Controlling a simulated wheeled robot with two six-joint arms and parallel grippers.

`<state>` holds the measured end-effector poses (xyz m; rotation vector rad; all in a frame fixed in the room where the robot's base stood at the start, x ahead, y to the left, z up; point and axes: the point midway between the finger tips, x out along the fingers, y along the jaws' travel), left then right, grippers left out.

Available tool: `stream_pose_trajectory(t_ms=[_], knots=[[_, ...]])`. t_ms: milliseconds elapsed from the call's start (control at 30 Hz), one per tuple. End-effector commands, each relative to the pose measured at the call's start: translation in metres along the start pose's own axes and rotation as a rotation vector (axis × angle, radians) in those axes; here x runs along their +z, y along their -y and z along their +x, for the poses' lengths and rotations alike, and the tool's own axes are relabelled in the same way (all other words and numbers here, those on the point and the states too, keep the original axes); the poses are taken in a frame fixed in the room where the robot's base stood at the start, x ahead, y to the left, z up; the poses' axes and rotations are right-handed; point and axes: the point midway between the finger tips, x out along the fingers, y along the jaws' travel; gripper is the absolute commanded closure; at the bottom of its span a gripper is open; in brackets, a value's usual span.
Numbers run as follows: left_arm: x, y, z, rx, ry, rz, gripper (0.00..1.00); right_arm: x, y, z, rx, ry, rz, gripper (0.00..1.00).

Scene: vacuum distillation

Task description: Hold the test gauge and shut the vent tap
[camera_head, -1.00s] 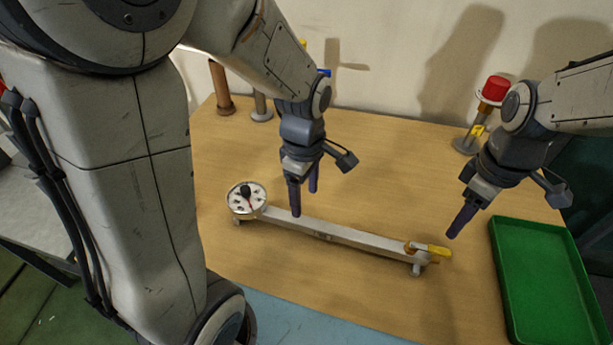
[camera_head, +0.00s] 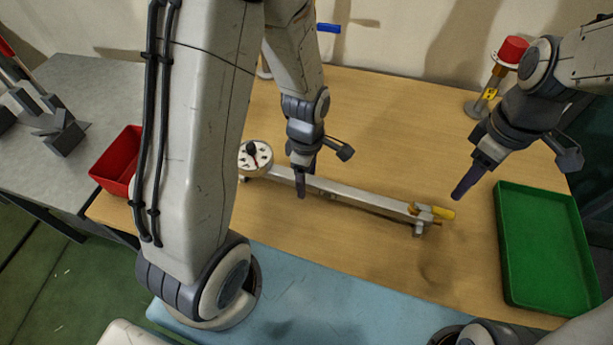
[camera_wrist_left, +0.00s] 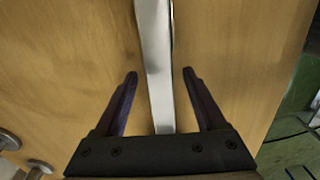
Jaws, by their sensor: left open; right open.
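The test gauge (camera_head: 256,155) has a white round dial at the left end of a long metal bar (camera_head: 345,193). The vent tap (camera_head: 440,212), with a yellow handle, is at the bar's right end. The handle points right, roughly along the bar. My left gripper (camera_head: 304,188) is over the bar, right of the gauge.
A green tray (camera_head: 545,250) is at the right of the wooden table. A red-topped post (camera_head: 497,75) stands behind my right gripper. A red bin (camera_head: 118,162) is at the left. The table (camera_head: 385,120) behind the bar is clear.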

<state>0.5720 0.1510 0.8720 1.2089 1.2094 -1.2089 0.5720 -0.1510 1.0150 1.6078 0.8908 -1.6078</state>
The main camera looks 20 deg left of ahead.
Motion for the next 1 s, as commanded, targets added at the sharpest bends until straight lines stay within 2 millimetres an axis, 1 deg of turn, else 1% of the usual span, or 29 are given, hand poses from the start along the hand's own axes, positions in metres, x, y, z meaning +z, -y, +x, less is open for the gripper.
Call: stream_pose_trajectory(t_ms=[267, 367, 400, 467, 1000], knots=[[0.0, 0.0002, 0.0016, 0.0, 0.0, 0.0, 0.28, 0.0, 0.0, 0.0, 0.0, 0.0, 0.0, 0.5], [0.0, 0.0002, 0.0015, 0.0, 0.0, 0.0, 0.62, 0.0, 0.0, 0.0, 0.0, 0.0, 0.0, 0.5], [0.0, 0.0002, 0.0015, 0.0, 0.0, 0.0, 0.77, 0.0, 0.0, 0.0, 0.0, 0.0, 0.0, 0.5], [0.0, 0.0002, 0.0015, 0.0, 0.0, 0.0, 1.0, 0.0, 0.0, 0.0, 0.0, 0.0, 0.0, 0.5], [0.0, 0.0, 0.0011, 0.0, 0.0, 0.0, 1.0, 0.0, 0.0, -0.0001, 0.0, 0.0, 0.0, 0.5]])
